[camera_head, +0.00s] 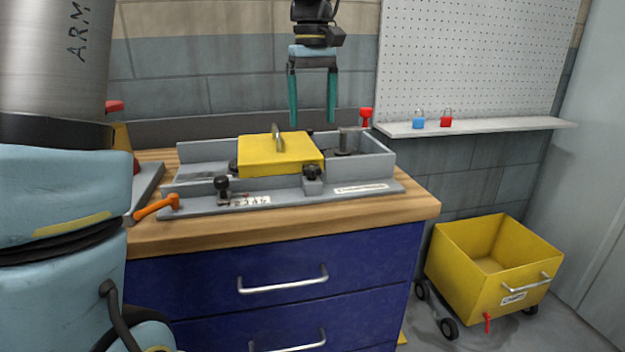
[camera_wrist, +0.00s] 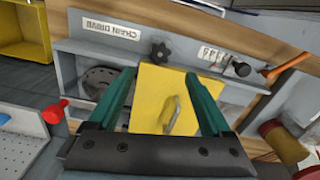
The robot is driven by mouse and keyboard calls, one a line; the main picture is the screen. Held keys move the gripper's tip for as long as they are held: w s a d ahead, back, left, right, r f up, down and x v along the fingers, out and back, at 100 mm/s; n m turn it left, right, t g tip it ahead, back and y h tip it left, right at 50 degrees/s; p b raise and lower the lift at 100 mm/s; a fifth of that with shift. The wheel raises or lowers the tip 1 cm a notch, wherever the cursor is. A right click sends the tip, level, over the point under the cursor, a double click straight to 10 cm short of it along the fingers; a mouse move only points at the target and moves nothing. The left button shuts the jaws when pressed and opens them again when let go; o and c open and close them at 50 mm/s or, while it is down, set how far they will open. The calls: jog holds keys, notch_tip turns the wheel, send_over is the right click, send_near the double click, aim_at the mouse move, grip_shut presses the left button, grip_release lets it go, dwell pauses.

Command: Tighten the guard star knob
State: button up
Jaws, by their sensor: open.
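The black star knob (camera_head: 312,172) sits on the front wall of the grey housing, at the right front of the yellow guard (camera_head: 262,157). In the wrist view the star knob (camera_wrist: 160,51) shows beyond the guard's edge, between and past the fingertips. The yellow guard (camera_wrist: 152,88) lies over the housing with a metal handle on top. My gripper (camera_head: 312,118) points down above the back of the housing, with its two green fingers apart and nothing between them. It also shows in the wrist view (camera_wrist: 160,75), apart from the knob.
The grey housing (camera_head: 200,152) stands on a wooden bench (camera_head: 415,207). A black ball knob (camera_head: 221,182) and an orange lever (camera_head: 157,207) are at its left front. A red knob (camera_head: 366,113) rises behind. A yellow cart (camera_head: 500,295) stands right of the bench.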

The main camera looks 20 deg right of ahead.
aim_at(312, 167)
notch_tip(312, 167, down, 11)
jog(key=shift+r+p, duration=0.2)
jog(key=shift+p, duration=0.15)
grip_shut()
dwell(0.8)
